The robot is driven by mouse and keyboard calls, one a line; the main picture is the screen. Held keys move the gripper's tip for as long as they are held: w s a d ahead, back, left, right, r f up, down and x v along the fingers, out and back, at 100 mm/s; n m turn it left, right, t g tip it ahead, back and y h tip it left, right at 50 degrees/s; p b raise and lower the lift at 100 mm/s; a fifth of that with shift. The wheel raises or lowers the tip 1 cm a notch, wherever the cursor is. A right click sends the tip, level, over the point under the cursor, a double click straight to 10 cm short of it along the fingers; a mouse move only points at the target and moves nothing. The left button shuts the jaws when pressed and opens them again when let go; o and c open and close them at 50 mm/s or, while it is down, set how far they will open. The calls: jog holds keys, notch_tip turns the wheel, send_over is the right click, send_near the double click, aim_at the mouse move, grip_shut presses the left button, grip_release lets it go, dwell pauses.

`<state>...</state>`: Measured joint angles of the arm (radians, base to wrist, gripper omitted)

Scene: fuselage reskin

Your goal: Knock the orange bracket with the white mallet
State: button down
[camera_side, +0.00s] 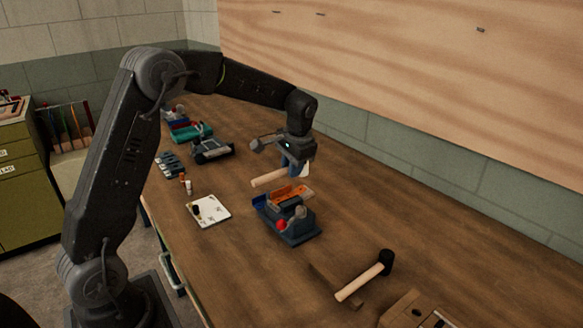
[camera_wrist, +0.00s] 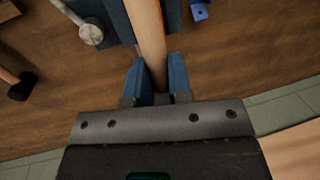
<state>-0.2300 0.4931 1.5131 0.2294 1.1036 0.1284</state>
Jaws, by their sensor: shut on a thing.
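The orange bracket (camera_side: 290,194) sits on the dark blue-grey vise (camera_side: 292,232) in the middle of the bench in the side view. My gripper (camera_side: 293,170) is above and just behind it, shut on the mallet's pale wooden handle (camera_side: 268,179). In the wrist view the handle (camera_wrist: 147,35) runs up from between my blue fingers (camera_wrist: 155,82). A small white part, seemingly the mallet's head (camera_side: 306,170), shows to the right of the fingers in the side view. The handle stands apart from the bracket, as far as I can tell. The bracket does not show in the wrist view.
A black-headed mallet (camera_side: 372,271) lies at the front right, near a wooden box (camera_side: 410,311). A white card (camera_side: 208,210) and small bottles (camera_side: 187,186) lie to the left. Several tools stand farther back. The wall (camera_side: 470,185) bounds the bench's far side.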

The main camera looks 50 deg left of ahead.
jog(key=shift+d+x, duration=0.25)
jog(key=shift+x, duration=0.85)
jog(key=shift+d+x, duration=0.2)
jog(key=shift+x, duration=0.9)
jog(key=shift+f, duration=0.1)
jog(key=shift+a+v, duration=0.2)
jog(key=shift+v, duration=0.75)
jog(key=shift+a+v, duration=0.2)
jog(key=shift+v, duration=0.75)
jog(key=shift+a+v, duration=0.2)
jog(key=shift+v, duration=0.75)
jog(key=a+v, duration=0.1)
jog(key=v, duration=0.4)
send_over(292, 196)
